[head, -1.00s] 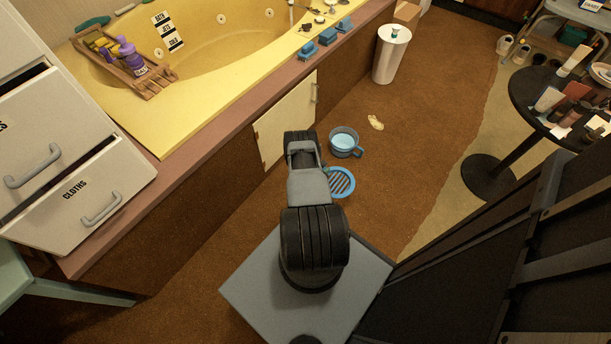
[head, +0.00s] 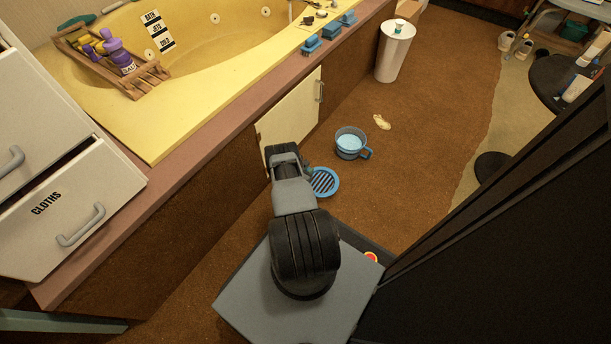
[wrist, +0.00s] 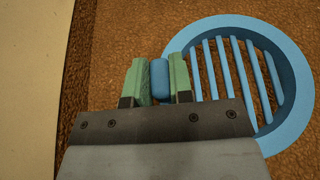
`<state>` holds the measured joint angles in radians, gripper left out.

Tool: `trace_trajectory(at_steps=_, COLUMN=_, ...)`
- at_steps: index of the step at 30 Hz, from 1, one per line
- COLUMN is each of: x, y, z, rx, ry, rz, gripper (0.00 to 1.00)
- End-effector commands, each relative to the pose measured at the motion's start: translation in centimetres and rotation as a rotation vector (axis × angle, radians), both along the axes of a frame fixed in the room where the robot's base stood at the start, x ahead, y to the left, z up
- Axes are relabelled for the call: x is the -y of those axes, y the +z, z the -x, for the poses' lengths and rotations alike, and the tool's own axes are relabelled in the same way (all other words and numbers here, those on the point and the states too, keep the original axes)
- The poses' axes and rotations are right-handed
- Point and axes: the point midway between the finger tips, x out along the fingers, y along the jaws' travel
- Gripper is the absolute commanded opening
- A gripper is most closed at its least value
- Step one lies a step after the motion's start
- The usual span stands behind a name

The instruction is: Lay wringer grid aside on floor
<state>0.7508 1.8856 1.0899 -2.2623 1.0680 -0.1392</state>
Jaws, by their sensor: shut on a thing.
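The wringer grid is a round blue ring with parallel bars. In the head view the wringer grid (head: 324,182) shows just right of my arm, over the brown carpet. It also shows in the wrist view (wrist: 290,62), right of my gripper (wrist: 160,80). The green fingers are shut on a small blue tab at the grid's left side. Carpet shows between the bars; I cannot tell whether the grid touches the floor. In the head view my arm hides the gripper's grip.
A blue bucket of water (head: 350,143) stands on the carpet just beyond the grid. A pale cloth-like scrap (head: 382,122) lies farther off. A cream cabinet door (head: 290,120) in the tub surround is close on the left. Carpet right of the grid is clear.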

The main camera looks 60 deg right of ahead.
Motion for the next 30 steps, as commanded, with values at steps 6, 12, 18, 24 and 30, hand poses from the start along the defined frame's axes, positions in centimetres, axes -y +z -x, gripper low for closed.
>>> trace_trajectory(at_steps=6, x=0.2, y=-3.4, z=0.3, rx=0.001, ry=-0.007, rz=0.000, gripper=0.00)
trace_trajectory(at_steps=12, x=0.3, y=-3.1, z=0.3, rx=0.001, ry=-0.009, rz=0.000, gripper=0.00)
trace_trajectory(at_steps=18, x=0.3, y=-3.5, z=0.3, rx=0.001, ry=-0.009, rz=0.001, gripper=0.00)
trace_trajectory(at_steps=24, x=0.3, y=-3.5, z=0.3, rx=0.001, ry=-0.009, rz=0.000, gripper=0.33)
trace_trajectory(at_steps=30, x=0.3, y=-3.5, z=0.3, rx=0.001, ry=-0.009, rz=0.000, gripper=0.46)
